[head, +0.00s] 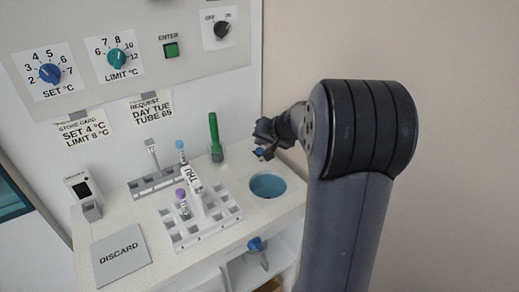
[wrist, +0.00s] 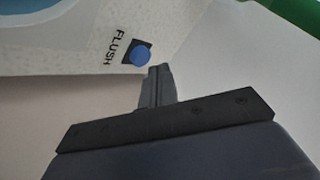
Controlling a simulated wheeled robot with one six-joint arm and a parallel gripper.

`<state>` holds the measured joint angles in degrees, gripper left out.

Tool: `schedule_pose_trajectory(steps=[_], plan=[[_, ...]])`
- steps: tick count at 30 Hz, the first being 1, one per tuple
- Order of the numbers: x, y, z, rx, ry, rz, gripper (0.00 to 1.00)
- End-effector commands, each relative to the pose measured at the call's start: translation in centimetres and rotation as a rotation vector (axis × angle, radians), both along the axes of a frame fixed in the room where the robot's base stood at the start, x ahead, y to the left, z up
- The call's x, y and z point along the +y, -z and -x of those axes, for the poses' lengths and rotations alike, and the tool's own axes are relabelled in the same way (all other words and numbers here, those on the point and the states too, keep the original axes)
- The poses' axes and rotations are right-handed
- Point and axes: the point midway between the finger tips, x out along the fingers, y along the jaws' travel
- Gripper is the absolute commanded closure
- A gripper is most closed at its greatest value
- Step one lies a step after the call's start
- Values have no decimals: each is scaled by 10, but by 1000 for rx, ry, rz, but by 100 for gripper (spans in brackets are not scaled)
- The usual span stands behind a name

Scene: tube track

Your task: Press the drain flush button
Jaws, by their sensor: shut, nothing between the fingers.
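The flush button is a small round blue button on a dark square plate. It shows in the wrist view (wrist: 138,56), beside the printed word FLUSH. My gripper (wrist: 158,70) is shut and empty, its tips just below and right of the button in that picture. I cannot tell whether they touch it. In the head view my gripper (head: 262,150) is over the back right of the counter, behind the round blue drain basin (head: 267,185). A small blue spot at its tips there is partly hidden.
A green-handled brush (head: 215,135) stands left of my gripper. A white rack (head: 220,222) with tubes, a grey rack (head: 150,188) and a DISCARD mat (head: 120,272) lie further left. The control panel (head: 80,95) is on the back wall. A blue tap (head: 256,244) hangs below the counter.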

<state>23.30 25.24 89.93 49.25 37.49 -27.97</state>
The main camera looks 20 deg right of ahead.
Motion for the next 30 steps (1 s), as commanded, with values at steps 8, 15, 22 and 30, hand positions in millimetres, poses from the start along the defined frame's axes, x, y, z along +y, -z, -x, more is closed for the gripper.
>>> schedule_pose_trajectory(steps=[8, 15, 22, 30], plan=[[0, -24, 0, -2, -1, 0, 100], [0, -48, 0, -2, 0, 1, 100], [0, -50, 0, 0, 0, 0, 100], [0, -50, 0, 0, 0, 0, 100]])
